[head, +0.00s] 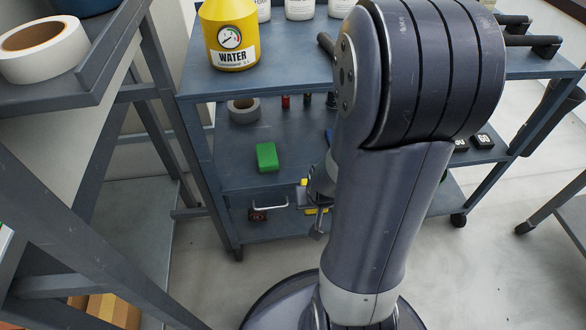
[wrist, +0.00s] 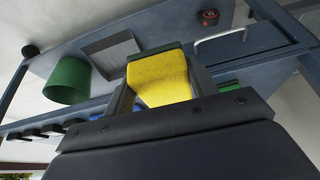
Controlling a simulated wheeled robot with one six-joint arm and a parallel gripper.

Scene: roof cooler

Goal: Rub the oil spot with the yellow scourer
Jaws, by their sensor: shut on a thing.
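The yellow scourer (wrist: 158,78) is between the two fingers of my gripper (wrist: 160,88) in the wrist view. The gripper is shut on it, and a dark green strip shows along its far edge. In the head view my gripper (head: 314,205) is partly hidden behind my arm, in front of the cart's lower shelves. A small yellow patch shows there, too small to tell for sure as the scourer. I cannot make out the oil spot in either view.
A blue-grey cart (head: 235,176) holds a yellow WATER container (head: 230,36), a grey tape roll (head: 243,110) and a green block (head: 267,157). The wrist view shows a green cup-like thing (wrist: 68,80) and a red-and-black item (wrist: 208,17). A rack (head: 92,75) stands at left.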

